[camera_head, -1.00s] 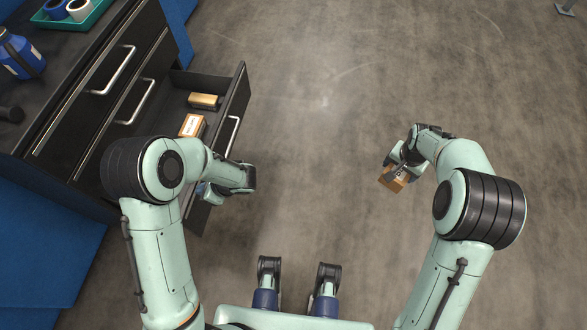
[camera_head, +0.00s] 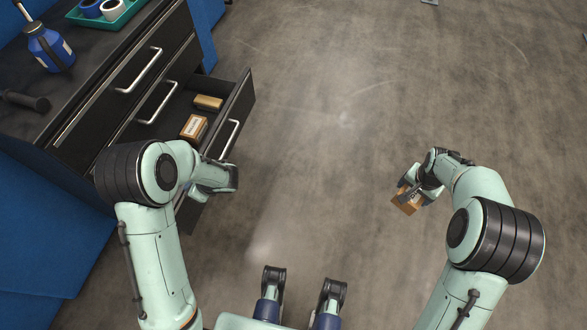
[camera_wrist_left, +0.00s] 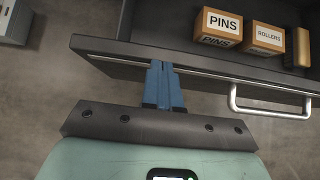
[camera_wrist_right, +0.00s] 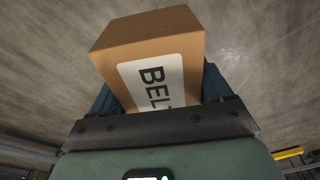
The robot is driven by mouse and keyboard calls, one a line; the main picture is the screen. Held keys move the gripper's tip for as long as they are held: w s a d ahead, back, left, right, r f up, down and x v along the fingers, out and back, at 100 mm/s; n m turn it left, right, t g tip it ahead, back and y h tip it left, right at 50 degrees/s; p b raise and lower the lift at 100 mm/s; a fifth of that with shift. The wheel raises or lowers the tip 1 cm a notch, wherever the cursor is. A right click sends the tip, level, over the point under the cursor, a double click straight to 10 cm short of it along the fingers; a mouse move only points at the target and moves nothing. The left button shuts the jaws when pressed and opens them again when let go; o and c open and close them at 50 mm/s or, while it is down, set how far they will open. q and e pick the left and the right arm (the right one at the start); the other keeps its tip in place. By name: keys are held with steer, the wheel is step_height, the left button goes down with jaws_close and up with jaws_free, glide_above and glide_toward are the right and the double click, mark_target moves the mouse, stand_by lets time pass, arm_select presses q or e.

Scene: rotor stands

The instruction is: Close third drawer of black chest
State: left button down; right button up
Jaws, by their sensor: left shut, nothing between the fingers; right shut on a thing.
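The black chest (camera_head: 90,110) stands at the left in the head view. Its third drawer (camera_head: 240,104) is pulled out, below two closed drawers. In the left wrist view the drawer front's top edge (camera_wrist_left: 110,48) runs across just ahead of my left gripper (camera_wrist_left: 161,66). That gripper is shut and empty, its blue fingertips at the front panel left of the silver handle (camera_wrist_left: 268,112); I cannot tell whether they touch. My right gripper is shut on a cardboard box (camera_wrist_right: 150,50) labelled "BEL…", which shows in the head view (camera_head: 406,201), held away from the chest.
On the chest top are a blue bottle (camera_head: 50,48), a dark-handled tool (camera_head: 25,101) and a teal tray (camera_head: 112,20). The middle floor is clear.

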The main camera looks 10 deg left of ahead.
arm_select(q)
steer(key=w+a, duration=0.1)
steer(key=a, duration=1.5)
arm_select(e)
steer(key=shift+f, duration=0.1)
arm_select(q)
steer(key=shift+w, duration=0.15)
